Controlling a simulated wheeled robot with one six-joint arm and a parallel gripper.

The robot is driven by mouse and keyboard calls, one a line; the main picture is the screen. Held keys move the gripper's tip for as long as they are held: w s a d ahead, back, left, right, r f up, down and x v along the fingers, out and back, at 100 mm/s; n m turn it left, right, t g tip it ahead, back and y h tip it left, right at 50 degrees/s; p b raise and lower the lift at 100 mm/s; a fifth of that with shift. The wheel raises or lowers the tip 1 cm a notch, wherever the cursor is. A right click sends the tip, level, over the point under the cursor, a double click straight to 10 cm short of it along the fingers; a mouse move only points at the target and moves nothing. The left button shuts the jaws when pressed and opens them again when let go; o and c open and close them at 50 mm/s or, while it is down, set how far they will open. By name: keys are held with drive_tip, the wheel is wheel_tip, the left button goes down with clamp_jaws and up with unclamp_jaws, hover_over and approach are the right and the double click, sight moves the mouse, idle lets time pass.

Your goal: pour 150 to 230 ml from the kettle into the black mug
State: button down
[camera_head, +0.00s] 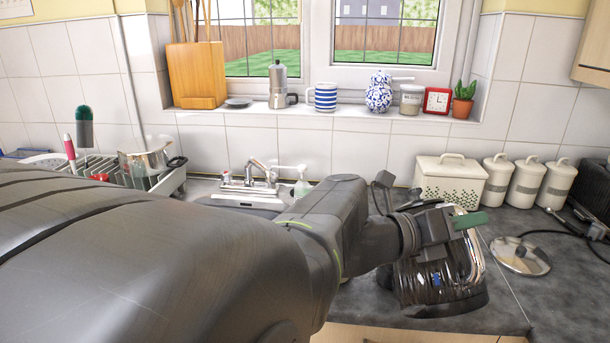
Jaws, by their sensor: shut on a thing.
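The kettle (428,283), dark and glossy with a bright metal edge at its right, is at the right of centre in the head view, over the front of the grey worktop. My gripper (455,226), with a green finger pad showing, is shut on the kettle at its upper part. The gripper and wrist cover part of the kettle, and the exact grip on its handle is hard to make out. I cannot tell whether the kettle touches the worktop or how far it is tilted. I cannot make out the black mug; my arm and the kettle hide much of the worktop.
Behind the kettle stand a cream bread bin (450,183) and several lidded canisters (496,184). The sink tap (262,180) and a dish rack (172,180) are behind my arm.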

drive_tip(key=shift+w+a+r+n+p, duration=0.1)
drive_tip(key=shift+w+r+n+p, duration=0.25)
drive_tip(key=shift+w+n+p, duration=0.55)
drive_tip(key=shift+w+a+r+n+p, duration=0.1)
drive_tip(key=shift+w+r+n+p, duration=0.3)
drive_tip(key=shift+p, duration=0.75)
drive_tip(key=shift+w+f, duration=0.25)
drive_tip(key=shift+f, duration=0.1)
drive_tip(key=shift+s, duration=0.15)
drive_tip(key=shift+w+a+f+n, duration=0.1)
drive_tip(key=shift+w+f+n, duration=0.2)
drive_tip(key=shift+n, duration=0.4)
